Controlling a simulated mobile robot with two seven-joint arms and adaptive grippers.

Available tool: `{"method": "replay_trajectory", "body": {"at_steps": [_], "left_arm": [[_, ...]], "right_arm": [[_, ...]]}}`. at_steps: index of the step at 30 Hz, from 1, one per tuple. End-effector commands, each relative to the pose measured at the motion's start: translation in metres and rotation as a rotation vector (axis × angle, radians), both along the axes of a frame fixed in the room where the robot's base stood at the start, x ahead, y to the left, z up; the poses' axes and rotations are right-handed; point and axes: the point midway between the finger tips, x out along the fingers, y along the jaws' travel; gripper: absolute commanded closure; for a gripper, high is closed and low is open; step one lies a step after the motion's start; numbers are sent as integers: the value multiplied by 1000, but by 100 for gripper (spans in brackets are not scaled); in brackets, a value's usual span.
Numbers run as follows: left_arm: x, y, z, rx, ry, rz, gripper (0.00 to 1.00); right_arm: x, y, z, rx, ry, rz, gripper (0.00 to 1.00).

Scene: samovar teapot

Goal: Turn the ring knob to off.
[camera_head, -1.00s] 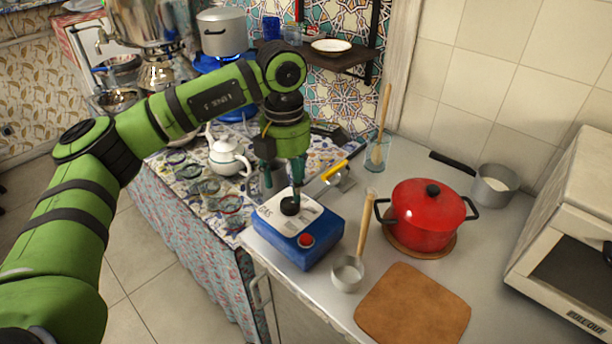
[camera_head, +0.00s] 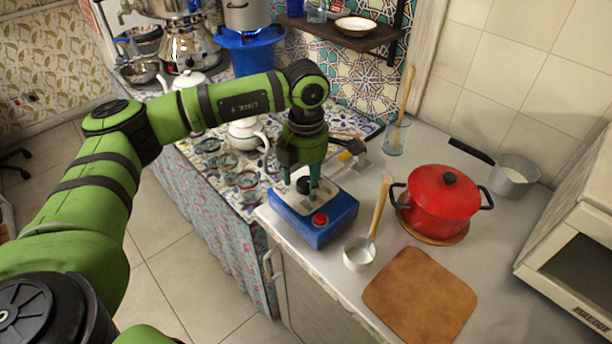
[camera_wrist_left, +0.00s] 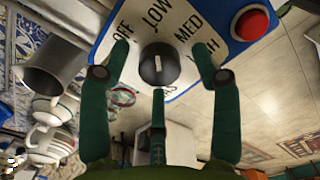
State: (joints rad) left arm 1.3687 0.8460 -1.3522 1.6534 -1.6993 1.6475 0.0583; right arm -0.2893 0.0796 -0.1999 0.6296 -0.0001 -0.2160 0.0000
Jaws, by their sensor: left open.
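The ring knob (camera_head: 304,185) is a black round knob on top of a blue gas control box (camera_head: 325,229). In the left wrist view the knob (camera_wrist_left: 160,65) has a short white mark and sits below the words OFF, LOW, MED and a partly hidden HIGH. The mark appears to point roughly towards LOW. My left gripper (camera_head: 301,190) points down over the box. Its fingers are open, spread on both sides of the knob with a third below it in the wrist view; I cannot tell whether they touch it. My right gripper is not in view.
A red button (camera_head: 320,220) is on the box near the fingers. A ladle (camera_head: 360,252), red pot (camera_head: 440,200) and cutting board (camera_head: 420,295) are to the right. White teapots (camera_head: 245,134) stand behind. Blue flame shows under a metal pot (camera_head: 247,14) at the back.

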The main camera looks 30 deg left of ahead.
Motion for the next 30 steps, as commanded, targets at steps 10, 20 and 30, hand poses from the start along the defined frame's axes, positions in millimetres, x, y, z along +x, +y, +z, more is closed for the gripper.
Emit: {"method": "replay_trajectory", "body": {"at_steps": [10, 20, 30], "left_arm": [[0, 0, 0, 1, 1, 1, 93], [0, 0, -2, 0, 1, 83, 93], [0, -1, -3, -1, 3, 345, 93]], "right_arm": [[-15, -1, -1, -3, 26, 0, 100], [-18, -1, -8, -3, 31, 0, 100], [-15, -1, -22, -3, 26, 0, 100]]}}
